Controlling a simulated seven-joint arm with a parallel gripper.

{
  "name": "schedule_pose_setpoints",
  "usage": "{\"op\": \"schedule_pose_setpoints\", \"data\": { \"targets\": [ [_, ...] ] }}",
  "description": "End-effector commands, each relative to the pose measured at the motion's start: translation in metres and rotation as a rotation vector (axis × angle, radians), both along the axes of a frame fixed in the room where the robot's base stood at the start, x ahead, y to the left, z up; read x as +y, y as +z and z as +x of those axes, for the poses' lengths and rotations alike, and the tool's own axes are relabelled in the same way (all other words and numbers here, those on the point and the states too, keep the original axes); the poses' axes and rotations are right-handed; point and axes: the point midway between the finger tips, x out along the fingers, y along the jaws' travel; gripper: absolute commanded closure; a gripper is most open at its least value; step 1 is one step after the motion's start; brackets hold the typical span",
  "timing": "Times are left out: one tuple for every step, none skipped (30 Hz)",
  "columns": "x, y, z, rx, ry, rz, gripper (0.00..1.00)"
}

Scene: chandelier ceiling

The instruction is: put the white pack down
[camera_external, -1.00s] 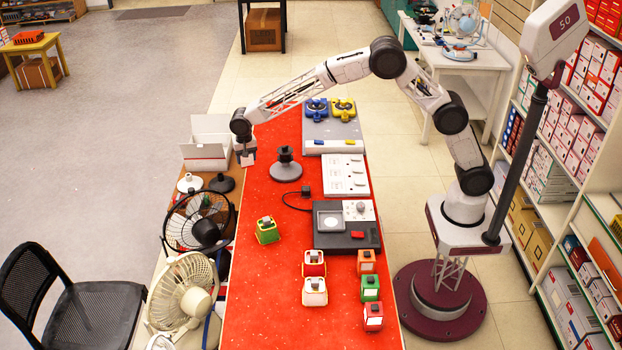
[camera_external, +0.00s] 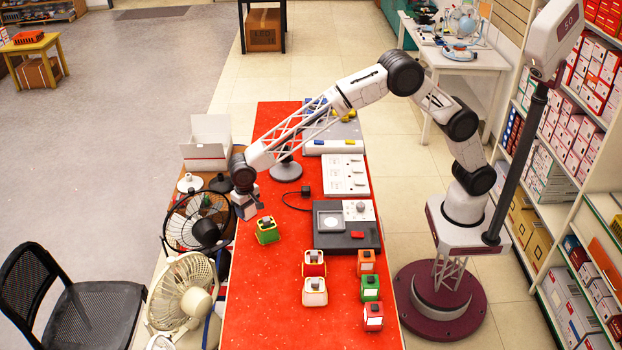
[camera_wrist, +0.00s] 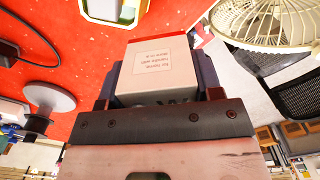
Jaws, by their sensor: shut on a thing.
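The white pack (camera_wrist: 155,65) is between the fingers of my gripper (camera_wrist: 160,80) in the wrist view, with small printed text on its face. In the external view my gripper (camera_external: 247,207) is over the left edge of the red table (camera_external: 262,300), and the pack is too small there to make out clearly. A green and yellow pack (camera_external: 267,230) stands on the table just right of and below my gripper; part of it shows at the top of the wrist view (camera_wrist: 115,8).
Red-white (camera_external: 314,263), cream (camera_external: 315,291), orange (camera_external: 367,262), green (camera_external: 370,288) and red (camera_external: 373,317) packs stand at the near end. A dark scale-like device (camera_external: 345,240) lies behind them. Fans (camera_external: 183,290) stand left of the table. The near left tabletop is clear.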

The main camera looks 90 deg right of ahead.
Motion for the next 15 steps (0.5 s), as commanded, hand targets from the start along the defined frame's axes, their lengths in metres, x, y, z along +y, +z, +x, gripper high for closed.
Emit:
{"op": "schedule_pose_setpoints", "data": {
  "targets": [
    [0.018,0.0,-0.005,0.0,0.026,0.0,0.65],
    [0.027,0.0,-0.008,0.0,0.039,0.0,0.65],
    [0.039,0.0,-0.012,0.0,0.059,0.0,0.65],
    [0.048,0.0,-0.015,0.0,0.074,0.0,0.65],
    [0.057,0.0,-0.018,0.0,0.088,0.0,0.65],
    [0.069,0.0,-0.023,0.0,0.106,0.0,0.65],
    [0.078,0.0,-0.026,0.0,0.121,0.0,0.65],
    [0.087,0.0,-0.029,0.0,0.135,0.0,0.65],
    [0.099,0.001,-0.034,0.0,0.155,0.0,0.65],
    [0.108,0.001,-0.038,0.0,0.17,0.0,0.65],
    [0.117,0.001,-0.042,0.0,0.184,0.0,0.65],
    [0.129,0.001,-0.047,0.0,0.204,0.0,0.65],
    [0.138,0.001,-0.051,0.0,0.219,0.0,0.65],
    [0.146,0.001,-0.055,0.0,0.233,0.0,0.65],
    [0.159,0.001,-0.061,-0.001,0.253,0.001,0.65]
  ]
}}
